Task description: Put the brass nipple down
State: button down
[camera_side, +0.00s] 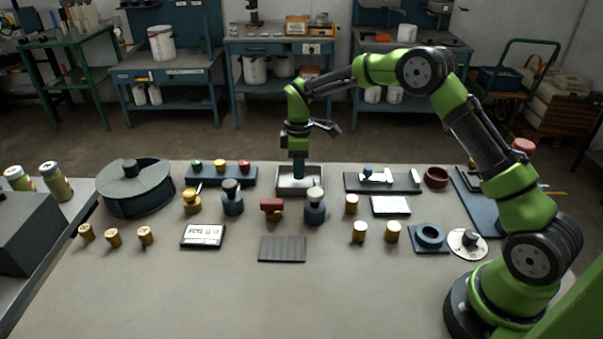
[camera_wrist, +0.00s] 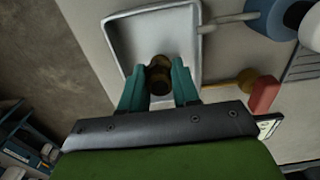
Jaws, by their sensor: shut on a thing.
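My gripper (camera_side: 298,172) points straight down over a shallow pale metal tray (camera_side: 300,193) at the back middle of the bench. In the wrist view its two teal fingers (camera_wrist: 158,84) are shut on the brass nipple (camera_wrist: 158,73), a short dark-gold cylinder. The nipple is inside the outline of the tray (camera_wrist: 123,42), nearer its lower edge in that view. I cannot tell whether it touches the tray floor. In the side view the nipple is hidden by the fingers and the tray wall.
A strip with green, yellow and red knobs (camera_side: 222,176) lies left of the tray. A dark-capped blue bottle (camera_side: 314,212) and a red-handled valve (camera_side: 270,208) stand in front. Several brass cylinders (camera_side: 359,232) stand around. The front of the bench is clear beyond a grooved mat (camera_side: 282,249).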

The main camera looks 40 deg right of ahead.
jog(key=shift+f, duration=0.7)
jog(key=shift+f, duration=0.1)
jog(key=c, duration=0.8)
grip_release()
